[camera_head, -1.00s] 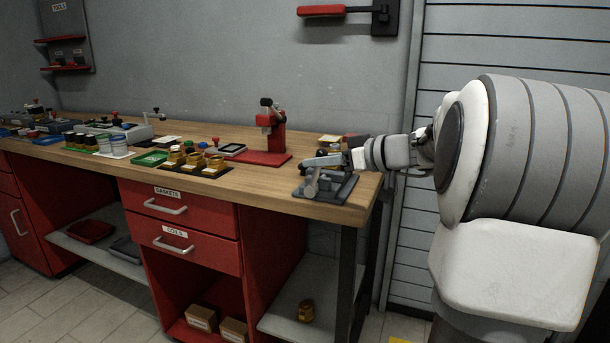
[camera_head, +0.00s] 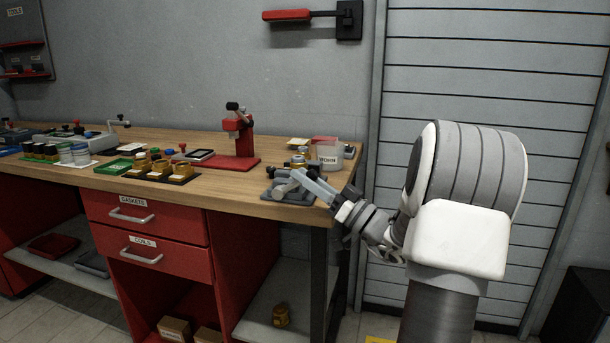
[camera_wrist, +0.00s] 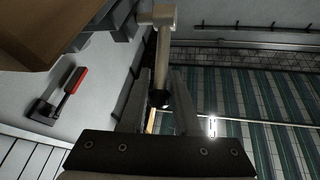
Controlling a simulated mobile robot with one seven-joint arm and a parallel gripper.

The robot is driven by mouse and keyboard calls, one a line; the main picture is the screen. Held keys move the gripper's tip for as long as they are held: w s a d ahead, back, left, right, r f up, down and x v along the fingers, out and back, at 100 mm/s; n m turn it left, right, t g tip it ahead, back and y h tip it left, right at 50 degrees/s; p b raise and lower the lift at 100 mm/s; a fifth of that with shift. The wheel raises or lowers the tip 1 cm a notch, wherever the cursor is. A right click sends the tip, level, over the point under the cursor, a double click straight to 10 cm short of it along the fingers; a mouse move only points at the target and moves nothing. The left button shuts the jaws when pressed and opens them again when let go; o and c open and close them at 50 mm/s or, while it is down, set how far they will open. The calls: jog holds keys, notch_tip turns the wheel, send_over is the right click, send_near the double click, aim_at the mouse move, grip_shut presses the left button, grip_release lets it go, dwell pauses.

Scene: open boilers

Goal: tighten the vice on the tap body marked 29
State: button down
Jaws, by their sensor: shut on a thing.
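The grey vice (camera_head: 287,190) stands at the right front corner of the wooden bench. A brass tap body (camera_head: 298,161) shows just behind it; I cannot read a number on it, or tell whether it sits between the jaws. My gripper (camera_head: 308,181) reaches in low from the right at the vice. In the wrist view my gripper (camera_wrist: 160,98) has its fingers on either side of the vice's handle bar (camera_wrist: 162,60), around its dark end, and is shut on it. The bar's pale hub is at the top, beside the vice body (camera_wrist: 120,28).
A red press (camera_head: 240,145) stands to the left on the bench. Several brass parts (camera_head: 160,166) lie farther left. A red-handled wall lever (camera_head: 287,15) is above. The bench's right edge is close under my gripper.

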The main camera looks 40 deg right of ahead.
jog(key=shift+f, duration=0.1)
dwell(0.5)
jog(key=c, duration=0.8)
grip_release()
jog(key=shift+c, duration=0.2)
jog(key=p+v, duration=0.2)
jog(key=v, duration=1.5)
jog(key=shift+s+f, duration=0.15)
jog(key=shift+f, duration=0.2)
